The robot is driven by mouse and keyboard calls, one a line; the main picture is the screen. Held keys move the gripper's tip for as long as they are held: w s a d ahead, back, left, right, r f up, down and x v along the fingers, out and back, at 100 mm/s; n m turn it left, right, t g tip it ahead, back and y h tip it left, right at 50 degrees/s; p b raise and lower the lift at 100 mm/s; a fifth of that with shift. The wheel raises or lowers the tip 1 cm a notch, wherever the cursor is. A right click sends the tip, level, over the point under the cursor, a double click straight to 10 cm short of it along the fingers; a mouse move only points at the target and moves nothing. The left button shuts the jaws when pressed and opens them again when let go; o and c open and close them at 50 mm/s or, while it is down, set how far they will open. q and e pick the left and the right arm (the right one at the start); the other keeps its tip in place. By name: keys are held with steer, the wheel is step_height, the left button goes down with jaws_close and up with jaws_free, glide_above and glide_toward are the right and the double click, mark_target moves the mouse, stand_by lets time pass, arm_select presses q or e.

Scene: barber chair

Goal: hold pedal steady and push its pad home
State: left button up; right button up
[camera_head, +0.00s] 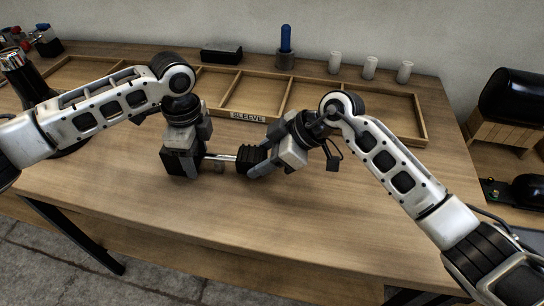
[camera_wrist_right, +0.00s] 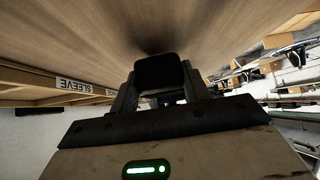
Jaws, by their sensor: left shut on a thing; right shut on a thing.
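The pedal (camera_head: 221,157) shows in the head view as a short metal rod, roughly level, between my two grippers above the table. My left gripper (camera_head: 190,160) is shut on the pedal at the rod's left end and hides that end. My right gripper (camera_head: 256,160) is shut on the black pad (camera_head: 244,158) at the rod's right end. In the right wrist view the dark pad (camera_wrist_right: 159,72) sits between the fingers and hides the rod. Bare rod shows between the left gripper and the pad; how deep the pad sits on it I cannot tell.
A wooden tray (camera_head: 345,92) with compartments, one labelled SLEEVE (camera_head: 247,116), lies behind the grippers. A blue-handled tool (camera_head: 286,40) in a holder, a black block (camera_head: 221,53) and white cups (camera_head: 370,68) stand beyond it. The table front is clear.

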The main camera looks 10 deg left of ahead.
arm_select(q)
steer(key=shift+d, duration=0.3)
arm_select(e)
steer(key=o, duration=1.4)
steer(key=shift+s+a, duration=0.1)
arm_select(q)
steer(key=shift+a, duration=0.1)
arm_select(e)
steer(key=shift+d+r, duration=0.15)
steer(key=shift+d, duration=0.05)
steer(key=v, duration=1.1)
steer(key=shift+d+r, duration=0.25)
arm_select(q)
steer(key=o, duration=1.5)
